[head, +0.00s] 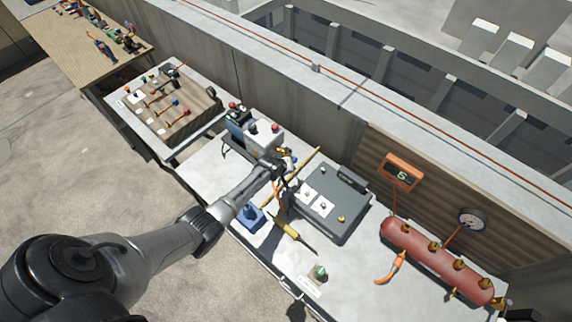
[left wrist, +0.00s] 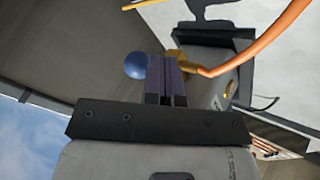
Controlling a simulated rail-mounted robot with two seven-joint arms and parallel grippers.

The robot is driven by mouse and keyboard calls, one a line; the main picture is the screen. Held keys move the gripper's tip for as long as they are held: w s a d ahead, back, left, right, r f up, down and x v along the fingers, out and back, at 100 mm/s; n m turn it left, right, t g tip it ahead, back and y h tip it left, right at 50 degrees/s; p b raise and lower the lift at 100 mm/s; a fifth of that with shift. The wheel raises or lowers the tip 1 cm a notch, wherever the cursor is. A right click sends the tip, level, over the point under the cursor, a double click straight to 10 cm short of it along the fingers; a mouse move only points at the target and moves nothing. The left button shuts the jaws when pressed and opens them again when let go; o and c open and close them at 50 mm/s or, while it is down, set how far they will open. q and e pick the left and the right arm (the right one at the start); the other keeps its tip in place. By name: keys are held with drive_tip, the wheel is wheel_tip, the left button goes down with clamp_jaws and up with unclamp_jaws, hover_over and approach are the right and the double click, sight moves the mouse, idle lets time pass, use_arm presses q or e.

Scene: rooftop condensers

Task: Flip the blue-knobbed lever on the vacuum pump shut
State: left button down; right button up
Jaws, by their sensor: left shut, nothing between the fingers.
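The vacuum pump (head: 264,133), a pale grey body with a dark part at its left, stands on the bench near the wall in the head view. My left gripper (head: 280,167) is at its near right side, beside a brass fitting. In the left wrist view the shut, empty fingers (left wrist: 166,82) are close beside the round blue knob (left wrist: 135,65), which is just left of their tips. I cannot tell whether they touch. The brass fitting (left wrist: 183,62) and an orange hose (left wrist: 255,52) are right of the fingers. The lever's stem is largely hidden behind the fingers. My right gripper is not in view.
A grey case (head: 328,205) lies right of the pump. A yellow tool (head: 288,229) and a blue object (head: 250,215) lie in front. A red tank (head: 435,258) stands at the right. A valve board (head: 170,108) is at the left. The orange hose runs close to my fingers.

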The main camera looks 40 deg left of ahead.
use_arm(q)
drive_tip(key=shift+w+d+f+b, duration=0.15)
drive_tip(key=shift+w+d+b, duration=0.2)
drive_tip(key=shift+w, duration=0.2)
drive_tip(key=shift+w+d+f+b, duration=0.15)
drive_tip(key=shift+w+d+b, duration=0.1)
drive_tip(key=shift+w+d, duration=0.25)
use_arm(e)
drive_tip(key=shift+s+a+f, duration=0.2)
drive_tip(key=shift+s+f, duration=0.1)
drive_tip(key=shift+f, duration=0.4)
